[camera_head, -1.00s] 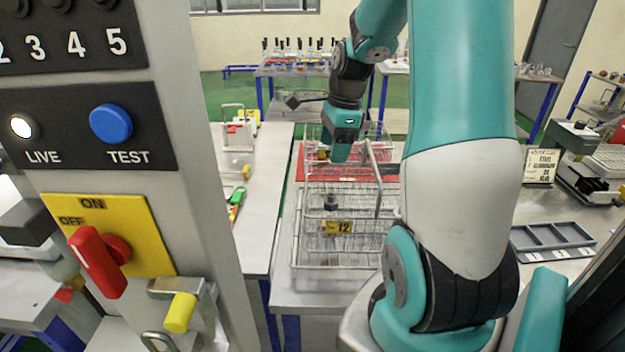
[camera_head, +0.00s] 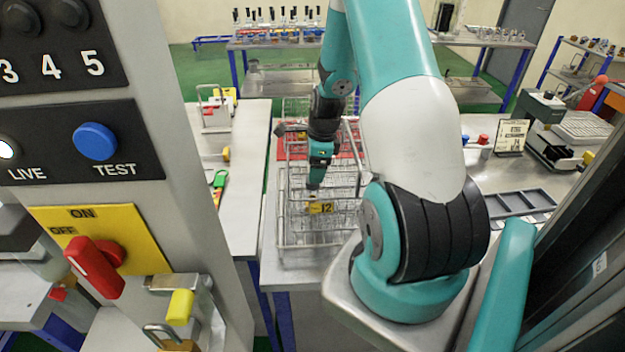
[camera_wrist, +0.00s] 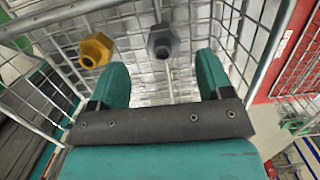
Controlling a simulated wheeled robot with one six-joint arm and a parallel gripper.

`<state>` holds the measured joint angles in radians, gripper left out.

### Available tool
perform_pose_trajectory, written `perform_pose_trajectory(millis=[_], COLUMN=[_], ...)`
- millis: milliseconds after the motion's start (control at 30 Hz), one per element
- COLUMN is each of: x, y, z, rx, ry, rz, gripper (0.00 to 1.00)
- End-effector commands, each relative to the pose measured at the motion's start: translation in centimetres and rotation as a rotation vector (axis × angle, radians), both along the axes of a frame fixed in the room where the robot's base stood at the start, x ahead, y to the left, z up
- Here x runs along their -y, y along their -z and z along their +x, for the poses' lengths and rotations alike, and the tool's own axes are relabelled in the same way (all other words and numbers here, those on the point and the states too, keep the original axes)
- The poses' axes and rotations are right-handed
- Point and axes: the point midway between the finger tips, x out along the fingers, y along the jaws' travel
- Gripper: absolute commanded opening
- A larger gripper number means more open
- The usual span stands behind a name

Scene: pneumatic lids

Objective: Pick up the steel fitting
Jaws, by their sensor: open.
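In the wrist view a grey steel fitting (camera_wrist: 163,42) with a hex body lies in a wire basket (camera_wrist: 232,18), slightly ahead of my gripper and roughly centred between its fingers. A brass-coloured fitting (camera_wrist: 97,50) lies to its left, ahead of the left finger. My gripper (camera_wrist: 165,75) is open, with nothing between its fingertips.
The basket's wire walls and raised handle stand close around my gripper. A second wire basket on a red mat (camera_head: 288,148) is behind. A grey divided tray (camera_head: 515,203) lies on the right bench. A panel with a red switch (camera_head: 95,268) fills the left foreground.

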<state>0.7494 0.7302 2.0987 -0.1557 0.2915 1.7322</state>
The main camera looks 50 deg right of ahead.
Motion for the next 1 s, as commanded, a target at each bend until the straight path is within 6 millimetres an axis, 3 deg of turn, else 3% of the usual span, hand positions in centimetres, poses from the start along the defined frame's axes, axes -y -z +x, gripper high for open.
perform_pose_trajectory(millis=[300, 600, 867, 1000], x=[-0.2, -0.2, -0.2, -0.2], y=[3.7, 4.3, 4.3, 4.2], z=[0.7, 0.7, 0.7, 0.7], rx=[-0.002, -0.001, -0.001, 0.000], ry=[0.000, 0.000, 0.000, 0.000], rz=[0.001, 0.001, 0.001, 0.000], gripper=[0.72, 0.72, 0.15, 0.14])
